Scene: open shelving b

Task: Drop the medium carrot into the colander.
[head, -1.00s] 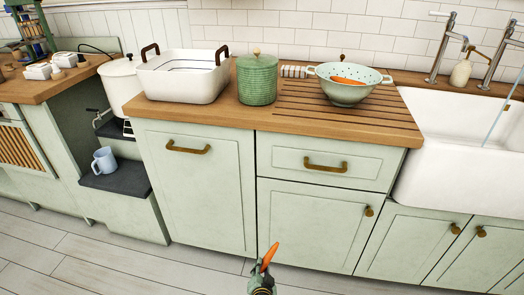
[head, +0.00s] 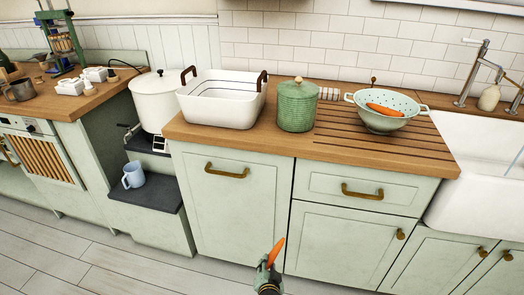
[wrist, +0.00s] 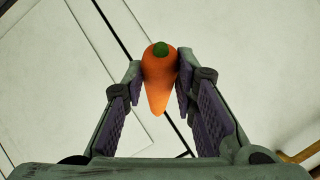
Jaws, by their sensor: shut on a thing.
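My gripper (head: 269,266) is low in the head view, in front of the pale green cabinets and below the counter. It is shut on an orange carrot (head: 276,250). In the wrist view the carrot (wrist: 159,80) sits between the two fingers, its green top at the upper end and its tip pointing down the picture. The colander (head: 384,122), pale green with small holes, stands upright on the counter at the right. Another orange carrot (head: 385,110) lies inside it. My gripper is well apart from the colander, below and to its left.
A green lidded canister (head: 297,107) and a white basin (head: 218,108) stand left of the colander. A white pot (head: 156,103) and a blue mug (head: 133,175) are further left. The sink (head: 485,165) is at the right. The wooden counter edge (head: 300,150) lies above my gripper.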

